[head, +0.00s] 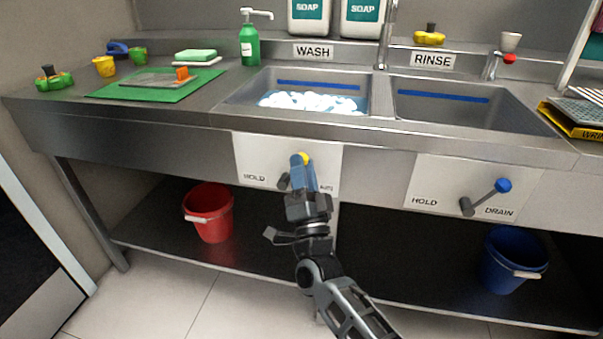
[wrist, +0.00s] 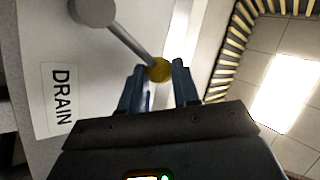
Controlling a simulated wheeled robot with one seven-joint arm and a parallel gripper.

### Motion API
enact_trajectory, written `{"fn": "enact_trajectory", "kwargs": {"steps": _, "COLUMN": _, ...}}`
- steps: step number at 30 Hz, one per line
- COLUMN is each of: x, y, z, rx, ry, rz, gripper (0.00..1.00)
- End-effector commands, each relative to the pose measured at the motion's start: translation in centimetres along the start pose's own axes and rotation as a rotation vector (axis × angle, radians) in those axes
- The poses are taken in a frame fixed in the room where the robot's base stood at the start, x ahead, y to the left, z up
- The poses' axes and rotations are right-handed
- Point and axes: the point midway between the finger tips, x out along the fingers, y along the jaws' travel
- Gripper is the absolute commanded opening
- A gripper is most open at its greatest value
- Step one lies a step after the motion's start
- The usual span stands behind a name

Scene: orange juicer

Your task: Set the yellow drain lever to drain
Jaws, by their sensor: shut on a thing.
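The yellow drain lever has a yellow ball knob (head: 304,158) and a grey pivot (head: 284,182) on the white plate (head: 262,150) under the wash sink. The lever slants up and right from its pivot, between the HOLD label at left and the partly hidden DRAIN label at right. My gripper (head: 302,168) is shut on the knob and hides most of the lever's arm in the head view. In the wrist view the yellow knob (wrist: 158,69) sits between my blue fingertips (wrist: 158,82), with the grey rod running to the pivot (wrist: 93,10) and the DRAIN label (wrist: 63,98) at left.
The wash sink (head: 250,90) holds blue water and white suds. A second lever with a blue knob (head: 503,185) is at right under the rinse sink (head: 450,112). A red bucket (head: 210,212) and a blue bucket (head: 512,262) stand on the lower shelf.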

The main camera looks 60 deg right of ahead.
Motion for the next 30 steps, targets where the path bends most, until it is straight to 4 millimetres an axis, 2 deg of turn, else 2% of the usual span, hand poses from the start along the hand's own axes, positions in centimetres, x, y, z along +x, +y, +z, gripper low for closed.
{"fn": "enact_trajectory", "kwargs": {"steps": 9, "x": -0.1, "y": 0.1, "z": 0.0, "rx": 0.002, "ry": 0.002, "rz": 0.003, "gripper": 0.00}}
{"fn": "enact_trajectory", "kwargs": {"steps": 10, "x": -0.1, "y": 0.1, "z": 0.0, "rx": 0.002, "ry": 0.002, "rz": 0.003, "gripper": 0.33}}
{"fn": "enact_trajectory", "kwargs": {"steps": 18, "x": -0.1, "y": 0.1, "z": 0.0, "rx": 0.001, "ry": 0.001, "rz": 0.002, "gripper": 0.57}}
{"fn": "enact_trajectory", "kwargs": {"steps": 26, "x": -0.3, "y": 0.1, "z": 0.0, "rx": 0.001, "ry": 0.001, "rz": 0.001, "gripper": 0.57}}
{"fn": "enact_trajectory", "kwargs": {"steps": 30, "x": -1.8, "y": 0.1, "z": 0.1, "rx": 0.000, "ry": -0.001, "rz": 0.003, "gripper": 0.57}}
